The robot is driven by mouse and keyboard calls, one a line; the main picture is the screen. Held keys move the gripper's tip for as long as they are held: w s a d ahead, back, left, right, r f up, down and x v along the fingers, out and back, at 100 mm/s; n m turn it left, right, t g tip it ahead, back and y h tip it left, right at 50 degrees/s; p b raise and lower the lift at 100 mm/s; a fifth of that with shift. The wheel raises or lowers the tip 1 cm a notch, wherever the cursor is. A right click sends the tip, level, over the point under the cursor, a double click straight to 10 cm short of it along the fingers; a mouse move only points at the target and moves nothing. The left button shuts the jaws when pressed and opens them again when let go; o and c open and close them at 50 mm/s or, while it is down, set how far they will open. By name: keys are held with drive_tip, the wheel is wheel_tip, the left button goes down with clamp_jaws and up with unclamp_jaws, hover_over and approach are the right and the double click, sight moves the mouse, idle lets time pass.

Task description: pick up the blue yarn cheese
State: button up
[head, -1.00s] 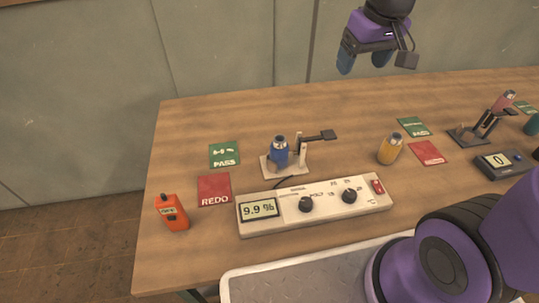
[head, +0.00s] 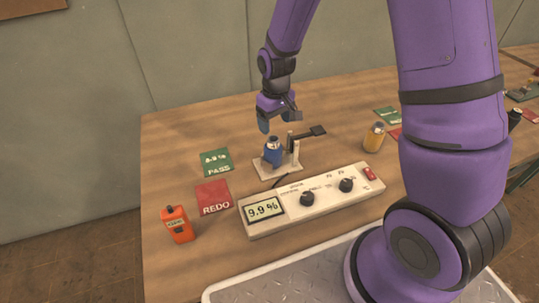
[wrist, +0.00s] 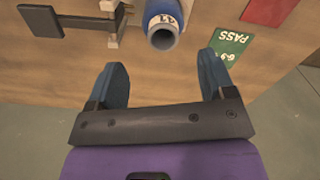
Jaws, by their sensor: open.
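The blue yarn cheese (head: 273,153) stands upright on a small white stand beside a post with a black arm. In the wrist view the blue yarn cheese (wrist: 163,27) shows its grey tube end and a white label, just beyond the fingertips and between their lines. My gripper (head: 276,122) is above and behind it in the head view. In the wrist view my gripper (wrist: 164,72) is open, its two blue fingers apart with nothing between them.
The stand's black arm (head: 305,132) reaches out to the right of the cheese. A white meter box (head: 315,198) reading 9.9 % lies in front. Green PASS (head: 215,162) and red REDO (head: 213,197) cards, an orange device (head: 177,224) and a yellow cheese (head: 374,137) are nearby.

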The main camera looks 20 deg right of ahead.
sight(273, 146)
drive_tip(key=shift+w+a+f, duration=0.1)
drive_tip(key=shift+f, duration=2.5)
drive_tip(key=shift+w+a+f, duration=0.1)
drive_tip(key=shift+f, duration=2.45)
drive_tip(key=shift+c, duration=0.4)
drive_tip(key=c, duration=0.6)
